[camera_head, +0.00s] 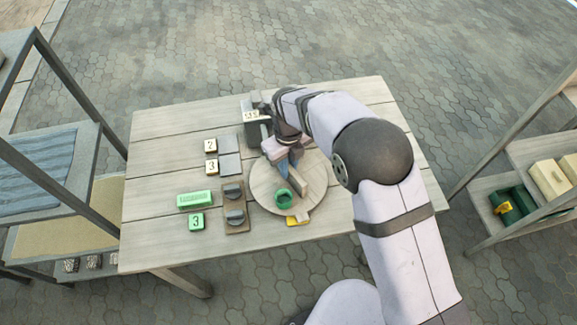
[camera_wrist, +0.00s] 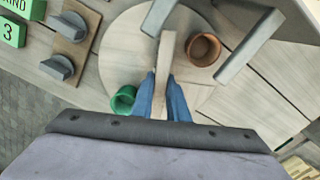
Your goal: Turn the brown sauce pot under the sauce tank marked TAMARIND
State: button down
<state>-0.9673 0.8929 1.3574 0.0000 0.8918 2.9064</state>
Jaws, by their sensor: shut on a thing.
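A round wooden turntable (camera_head: 262,193) lies on the table and also fills the middle of the wrist view (camera_wrist: 118,50). An upright wooden bar (camera_wrist: 167,48) stands across it; my gripper (camera_wrist: 163,92), with blue fingers, is shut on this bar. The brown sauce pot (camera_wrist: 203,49) sits on the turntable, right of the bar in the wrist view; in the head view I cannot make it out. A green pot (camera_head: 281,197) sits near the turntable's front and left of my fingers in the wrist view (camera_wrist: 123,100). A green plate (camera_head: 195,199) ends in "IND" in the wrist view. No tank is clearly identifiable.
A green "3" block (camera_head: 196,222) and small number blocks (camera_head: 211,145) lie further left. A yellow marker (camera_head: 297,219) lies at the turntable's front edge. Grey bars (camera_wrist: 250,45) overhang it in the wrist view.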

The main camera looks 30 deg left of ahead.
jog(key=shift+r, duration=0.1)
dwell(0.4)
jog(key=c, duration=1.7)
grip_release()
jog(key=shift+r+b, duration=0.9)
jog(key=shift+r, duration=2.75)
jog(key=shift+c, duration=0.5)
